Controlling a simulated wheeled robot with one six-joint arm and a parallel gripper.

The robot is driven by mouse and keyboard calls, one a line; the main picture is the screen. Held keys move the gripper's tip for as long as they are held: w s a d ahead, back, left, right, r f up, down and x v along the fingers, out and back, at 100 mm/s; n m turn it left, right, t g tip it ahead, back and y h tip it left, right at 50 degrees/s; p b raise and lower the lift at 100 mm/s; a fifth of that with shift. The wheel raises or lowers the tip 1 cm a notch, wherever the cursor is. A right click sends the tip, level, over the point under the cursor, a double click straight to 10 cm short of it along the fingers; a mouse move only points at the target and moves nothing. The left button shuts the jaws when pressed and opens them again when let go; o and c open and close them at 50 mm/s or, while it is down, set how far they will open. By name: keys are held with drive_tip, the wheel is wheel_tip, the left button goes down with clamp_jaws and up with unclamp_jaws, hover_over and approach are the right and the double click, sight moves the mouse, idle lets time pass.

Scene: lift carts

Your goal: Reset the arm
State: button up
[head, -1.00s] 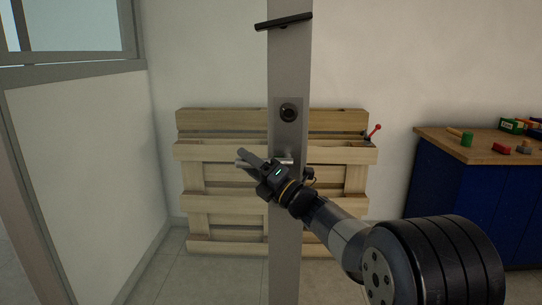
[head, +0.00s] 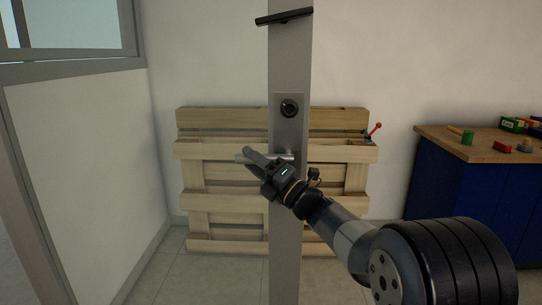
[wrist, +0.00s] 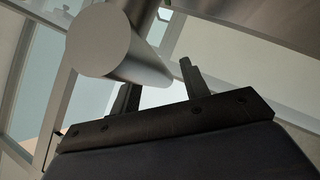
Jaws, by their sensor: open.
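A narrow grey upright door edge (head: 290,60) stands in front of me with a lock plate (head: 289,127) and a short metal lever handle (head: 286,157), about level. My gripper (head: 246,155) is at the handle's left end, reaching up and to the left from the lower right. In the wrist view the handle is a large grey cylinder (wrist: 103,40) close to the camera, and my gripper's two fingers (wrist: 160,90) stand apart beyond it. The gap between them looks empty. I cannot tell whether a finger touches the handle.
A wooden pallet (head: 210,150) leans on the wall behind the door edge. A blue workbench (head: 460,190) with a wooden top holding small coloured things is at the right. A white partition (head: 85,170) with a window is at the left. A black bar (head: 284,17) sits higher up.

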drive_tip(key=v, duration=0.9)
drive_tip(key=x, duration=1)
drive_tip(key=shift+w+a+r, duration=0.15)
drive_tip(key=shift+a+r, duration=0.1)
drive_tip(key=shift+a, duration=0.05)
drive_tip(key=p, duration=0.2)
drive_tip(key=shift+d+f+p, duration=0.1)
drive_tip(key=shift+d+p, duration=0.1)
drive_tip(key=shift+p, duration=0.1)
drive_tip(key=shift+f+n+g+h+p, duration=0.4)
drive_tip(key=shift+f+n+g+p, duration=0.15)
drive_tip(key=shift+p, duration=0.3)
drive_tip(key=shift+f, duration=0.1)
drive_tip(key=shift+d, duration=0.1)
